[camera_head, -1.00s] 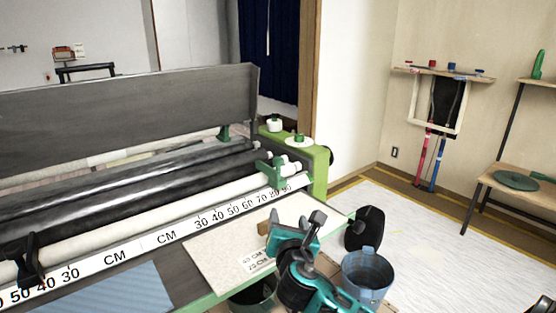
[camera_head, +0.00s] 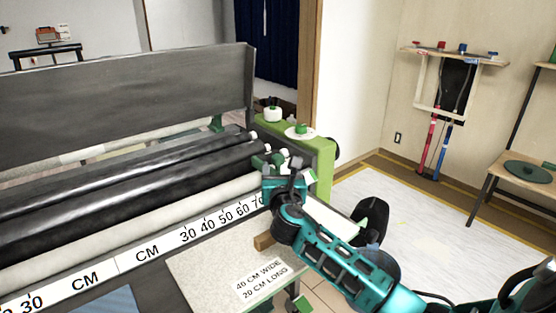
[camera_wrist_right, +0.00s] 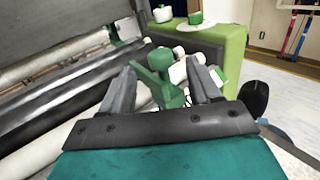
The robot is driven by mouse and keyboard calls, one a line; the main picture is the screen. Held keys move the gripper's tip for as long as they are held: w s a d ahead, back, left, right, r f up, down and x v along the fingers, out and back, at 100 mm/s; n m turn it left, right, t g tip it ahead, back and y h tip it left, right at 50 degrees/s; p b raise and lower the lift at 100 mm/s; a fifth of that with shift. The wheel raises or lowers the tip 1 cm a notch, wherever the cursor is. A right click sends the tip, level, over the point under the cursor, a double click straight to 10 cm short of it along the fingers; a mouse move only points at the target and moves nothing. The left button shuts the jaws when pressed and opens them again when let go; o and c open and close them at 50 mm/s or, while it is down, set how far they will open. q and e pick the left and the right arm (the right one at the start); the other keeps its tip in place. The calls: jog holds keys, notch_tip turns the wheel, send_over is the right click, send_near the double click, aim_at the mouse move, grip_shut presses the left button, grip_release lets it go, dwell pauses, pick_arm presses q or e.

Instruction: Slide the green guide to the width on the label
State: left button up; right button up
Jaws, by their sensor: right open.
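The green guide (camera_wrist_right: 161,78) stands at the right end of the rollers in the right wrist view, between the spread fingers of my right gripper (camera_wrist_right: 163,82). I cannot tell whether the fingers touch it. In the head view the right gripper (camera_head: 283,170) covers most of the guide. The ruler strip (camera_head: 147,252) runs along the machine's front; its marks near the gripper read 60 and 70. The label (camera_head: 262,280) on the pale board reads 40 CM WIDE, 20 CM LONG. My left gripper is out of view.
The green end housing (camera_head: 318,160) with white and green knobs stands just right of the gripper. Dark and white rollers (camera_head: 120,185) extend left. A blue bucket is partly hidden behind my right arm.

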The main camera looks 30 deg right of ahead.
aim_at(279, 161)
jog(key=b+x, duration=0.1)
jog(key=x, duration=0.5)
jog(key=shift+w+d, duration=0.2)
jog(key=shift+w, duration=0.1)
jog(key=shift+c, duration=0.2)
grip_shut()
